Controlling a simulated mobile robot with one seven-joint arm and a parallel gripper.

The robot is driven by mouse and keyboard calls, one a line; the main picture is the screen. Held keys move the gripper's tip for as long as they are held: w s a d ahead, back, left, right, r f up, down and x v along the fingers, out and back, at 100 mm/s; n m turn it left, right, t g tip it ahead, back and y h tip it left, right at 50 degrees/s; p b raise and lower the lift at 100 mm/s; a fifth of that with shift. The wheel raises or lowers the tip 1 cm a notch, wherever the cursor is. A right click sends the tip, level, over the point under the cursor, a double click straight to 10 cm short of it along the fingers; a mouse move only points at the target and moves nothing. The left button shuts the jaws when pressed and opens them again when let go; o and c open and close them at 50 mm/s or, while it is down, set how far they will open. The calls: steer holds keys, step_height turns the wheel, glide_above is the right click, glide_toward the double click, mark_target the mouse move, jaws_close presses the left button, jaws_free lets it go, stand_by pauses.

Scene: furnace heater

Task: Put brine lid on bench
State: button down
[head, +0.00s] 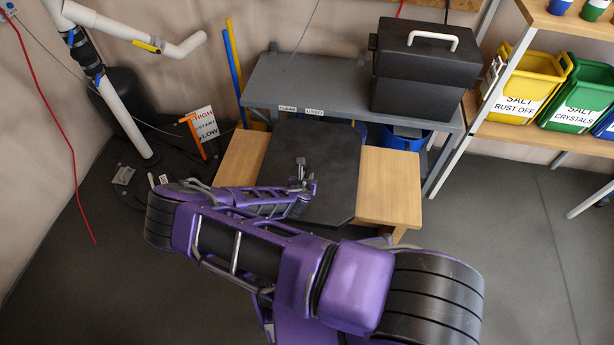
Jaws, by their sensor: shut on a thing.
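The brine lid, a flat dark slab with cut corners (335,190), shows in the head view at the centre. It lies across the middle of a low wooden bench (390,185), whose light planks show on both sides of it. I cannot tell whether the lid touches the bench or is held just above it. My gripper (302,182) is at the lid's left-middle part, shut on it near a small grey upright piece. My purple arm hides the lid's near left edge and part of the bench's front; the exact grip is too small to make out.
A grey table (310,85) with a black toolbox (425,70) stands behind. A shelf with a yellow bin (527,85) and a green bin (580,95) is at right. White pipes (125,115) and a sign (205,123) are at left. Floor at right is clear.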

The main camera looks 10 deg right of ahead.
steer(key=c, duration=0.8)
jaws_free()
steer(key=shift+f, duration=0.1)
steer(key=shift+c, duration=0.2)
steer(key=shift+s+r, duration=0.2)
steer(key=shift+r, duration=0.15)
steer(key=p+v, duration=0.2)
steer(key=v, duration=0.9)
steer(key=shift+s+a+r, duration=0.1)
steer(key=shift+s, duration=0.1)
